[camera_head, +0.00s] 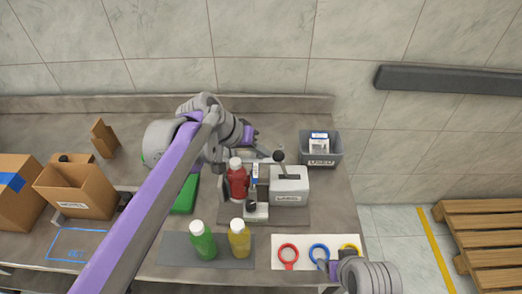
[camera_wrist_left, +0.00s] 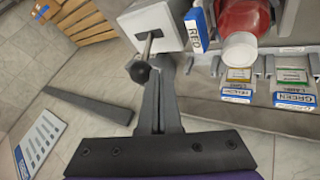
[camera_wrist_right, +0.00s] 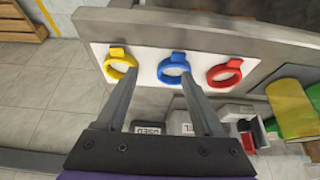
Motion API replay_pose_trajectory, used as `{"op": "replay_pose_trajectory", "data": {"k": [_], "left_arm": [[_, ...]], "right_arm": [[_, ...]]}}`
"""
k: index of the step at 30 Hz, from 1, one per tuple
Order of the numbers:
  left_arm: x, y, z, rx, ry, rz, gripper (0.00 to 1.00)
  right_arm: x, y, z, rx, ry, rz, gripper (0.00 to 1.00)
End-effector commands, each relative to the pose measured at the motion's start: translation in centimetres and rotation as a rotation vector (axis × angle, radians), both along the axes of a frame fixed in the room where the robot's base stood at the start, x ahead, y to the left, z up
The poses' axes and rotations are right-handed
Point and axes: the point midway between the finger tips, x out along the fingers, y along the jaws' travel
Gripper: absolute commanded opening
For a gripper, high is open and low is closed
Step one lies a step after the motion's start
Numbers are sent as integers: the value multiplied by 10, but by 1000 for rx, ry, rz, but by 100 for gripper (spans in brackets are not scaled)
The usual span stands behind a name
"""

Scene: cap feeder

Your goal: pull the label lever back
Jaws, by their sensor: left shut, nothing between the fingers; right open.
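The label lever is a metal rod with a dark knob (camera_head: 279,156) on a light grey box (camera_head: 289,193) with a label on its front. In the left wrist view the knob (camera_wrist_left: 139,71) appears just beside the fingers, and I cannot tell if they touch. My left gripper (camera_head: 265,151) is shut and empty, behind and just left of the knob. In its own view the left fingertips (camera_wrist_left: 158,62) are together. My right gripper (camera_wrist_right: 157,80) is open and empty near the rings at the table's front edge.
A red bottle (camera_head: 237,182) stands in a fixture left of the box. Green (camera_head: 202,243) and yellow (camera_head: 239,241) bottles stand in front. Red (camera_head: 288,254), blue (camera_head: 319,252) and yellow rings lie on a white sheet. A grey bin (camera_head: 335,152) is behind right; cardboard boxes (camera_head: 77,192) stand left.

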Motion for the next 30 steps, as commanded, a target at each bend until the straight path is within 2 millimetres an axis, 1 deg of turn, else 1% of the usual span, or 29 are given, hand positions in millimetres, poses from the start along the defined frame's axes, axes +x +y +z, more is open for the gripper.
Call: {"op": "replay_pose_trajectory", "data": {"k": [4,10,14,17,21,30], "left_arm": [[0,-6,5,32,0,-3,0],[0,-11,7,69,-1,-2,0],[0,-18,11,114,-2,-3,0],[0,-27,15,167,-3,-6,0],[0,-44,21,271,-4,-10,0],[0,-76,24,496,-4,-6,0]], "right_arm": [[2,0,6,0,-3,0,69],[3,0,10,0,-5,0,69],[4,0,16,0,-8,0,69],[7,0,23,0,-12,0,69],[10,0,35,0,-20,0,69],[16,0,50,0,-30,0,69]]}}
